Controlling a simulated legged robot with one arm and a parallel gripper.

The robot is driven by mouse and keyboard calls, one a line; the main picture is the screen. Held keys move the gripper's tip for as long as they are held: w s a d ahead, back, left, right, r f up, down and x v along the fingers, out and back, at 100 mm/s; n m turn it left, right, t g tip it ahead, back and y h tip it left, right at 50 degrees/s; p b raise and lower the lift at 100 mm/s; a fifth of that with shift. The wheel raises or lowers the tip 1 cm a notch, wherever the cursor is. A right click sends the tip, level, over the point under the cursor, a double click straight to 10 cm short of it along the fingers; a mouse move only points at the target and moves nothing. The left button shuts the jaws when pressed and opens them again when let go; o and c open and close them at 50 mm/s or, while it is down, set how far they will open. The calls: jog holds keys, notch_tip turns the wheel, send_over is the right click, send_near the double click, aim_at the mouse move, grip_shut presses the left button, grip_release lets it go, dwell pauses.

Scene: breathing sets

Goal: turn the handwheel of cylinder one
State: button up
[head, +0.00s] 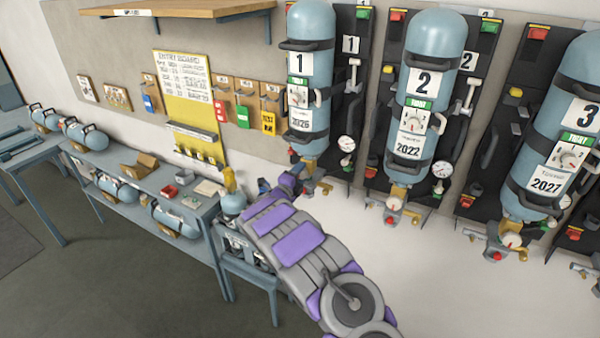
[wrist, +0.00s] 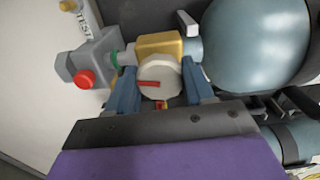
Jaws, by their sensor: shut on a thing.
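Cylinder one (head: 309,75) is a blue-grey cylinder marked 1, strapped to a dark wall panel with its valve end down. Its brass valve (head: 308,165) shows just above my gripper (head: 298,184) in the head view. In the wrist view the handwheel (wrist: 159,80) is a round pale knob with a red mark on its face, in front of a brass valve body (wrist: 162,46). The blue fingers of my gripper (wrist: 160,88) stand on either side of the handwheel and are shut on it. The handwheel is hidden in the head view.
Cylinder two (head: 424,75) and cylinder three (head: 575,110) hang to the right. A grey block with a red button (wrist: 84,79) sits left of the valve. A bench (head: 190,200) with several cylinders stands at left. A blue-topped item (head: 232,203) stands close left of my arm.

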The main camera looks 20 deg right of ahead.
jog(key=shift+f+n+p, duration=0.4)
jog(key=shift+n, duration=0.8)
jog(key=o, duration=0.8)
jog(key=shift+w, duration=0.1)
jog(key=shift+o, duration=1.1)
jog(key=shift+r, duration=0.25)
jog(key=b+v, duration=0.1)
jog(key=v, duration=1.6)
jog(key=shift+a+b, duration=0.2)
jog(key=shift+b, duration=0.15)
jog(key=shift+f, duration=0.15)
